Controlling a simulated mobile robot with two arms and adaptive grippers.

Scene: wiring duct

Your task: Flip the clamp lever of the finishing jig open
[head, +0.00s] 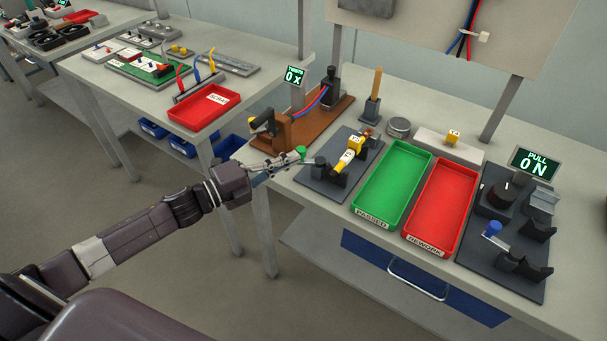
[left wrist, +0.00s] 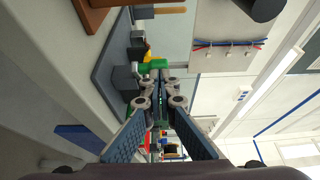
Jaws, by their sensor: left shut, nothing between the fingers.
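The finishing jig (head: 363,178) is a dark plate near the front left of the right-hand bench, with dark blocks and a yellow part (head: 350,151) on it. A green-tipped lever (head: 300,150) sticks out at its left side, toward my arm. My left gripper (head: 299,158) is shut and empty, its fingertips right beside the green tip in the head view. In the left wrist view, the green tip (left wrist: 153,66) shows just beyond the closed fingertips (left wrist: 160,88). I cannot tell whether they touch. My right gripper is not in view.
A brown fixture (head: 300,128) with a black-handled clamp stands behind the jig. To its right lie a green PASSED tray (head: 362,207), a red REWORK tray (head: 412,235) and a dark pull-test plate (head: 505,260). A red tray (head: 183,118) sits on the bench to the left.

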